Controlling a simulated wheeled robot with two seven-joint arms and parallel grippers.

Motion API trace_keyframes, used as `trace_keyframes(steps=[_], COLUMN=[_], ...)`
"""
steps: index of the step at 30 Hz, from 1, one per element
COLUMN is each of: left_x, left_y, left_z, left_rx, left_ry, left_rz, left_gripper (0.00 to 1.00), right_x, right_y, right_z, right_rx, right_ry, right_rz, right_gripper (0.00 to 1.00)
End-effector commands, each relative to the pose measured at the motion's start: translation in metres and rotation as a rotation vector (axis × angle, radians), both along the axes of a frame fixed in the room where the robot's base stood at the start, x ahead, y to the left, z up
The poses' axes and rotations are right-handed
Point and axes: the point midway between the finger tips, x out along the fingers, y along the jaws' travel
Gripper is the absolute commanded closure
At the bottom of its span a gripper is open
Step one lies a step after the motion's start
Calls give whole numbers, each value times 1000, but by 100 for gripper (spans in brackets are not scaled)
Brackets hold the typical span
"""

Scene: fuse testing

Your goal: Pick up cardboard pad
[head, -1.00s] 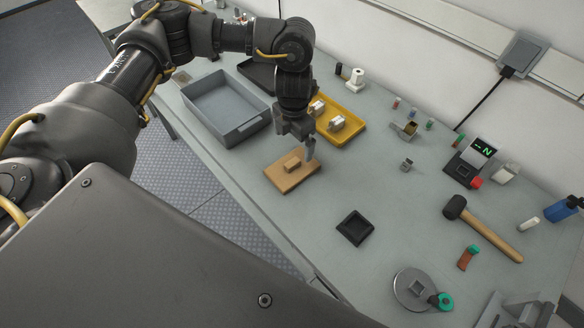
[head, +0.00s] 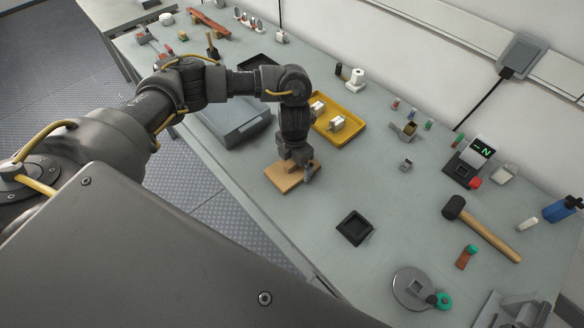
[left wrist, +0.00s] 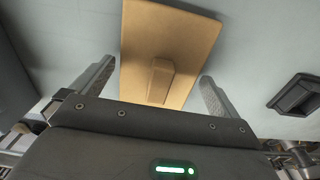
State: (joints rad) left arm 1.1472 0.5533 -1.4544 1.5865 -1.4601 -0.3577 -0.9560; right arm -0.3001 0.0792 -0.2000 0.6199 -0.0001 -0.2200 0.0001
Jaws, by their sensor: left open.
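The cardboard pad (head: 282,184) is a flat tan rectangle with a small raised block on top, lying on the grey table. My left gripper (head: 298,169) is low over the pad, pointing down, and hides part of it and its block. In the left wrist view the pad (left wrist: 168,35) and its block (left wrist: 160,82) show between the two open fingers of the gripper (left wrist: 158,72). The fingers are apart from the block, one on each side, with nothing held. I cannot tell whether the fingertips touch the pad. My right gripper is not in view.
A small black square tray (head: 355,228) is to the right, also in the left wrist view (left wrist: 297,95). A mallet (head: 483,229) lies further right.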

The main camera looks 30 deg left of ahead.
Motion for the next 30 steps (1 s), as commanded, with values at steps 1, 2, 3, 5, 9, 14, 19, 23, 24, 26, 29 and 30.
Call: trace_keyframes(steps=[1,2,3,5,9,14,19,23,24,26,29,30], left_x=[0,0,1,1,0,1,0,1,1,2,2,2], left_y=[0,0,0,0,0,0,0,0,0,0,0,1], left_z=[0,0,0,0,0,0,0,4,7,13,28,37], left_rx=[0,0,0,0,0,0,0,0,0,0,2,3], left_ry=[-1,-1,-1,-1,-1,-1,-1,-2,-3,-5,-7,-6], left_rz=[1,0,0,0,0,0,0,-1,-2,-1,-2,-3], left_gripper=[0,0,0,0,14,32,32,32,32,32,32,32], right_x=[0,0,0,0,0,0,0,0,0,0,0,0], right_y=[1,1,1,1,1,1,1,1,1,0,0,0], right_z=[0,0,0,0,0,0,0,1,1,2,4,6], right_rx=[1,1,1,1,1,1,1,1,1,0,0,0], right_ry=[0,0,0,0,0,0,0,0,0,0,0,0], right_rz=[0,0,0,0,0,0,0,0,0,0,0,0], right_gripper=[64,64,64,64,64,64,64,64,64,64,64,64])
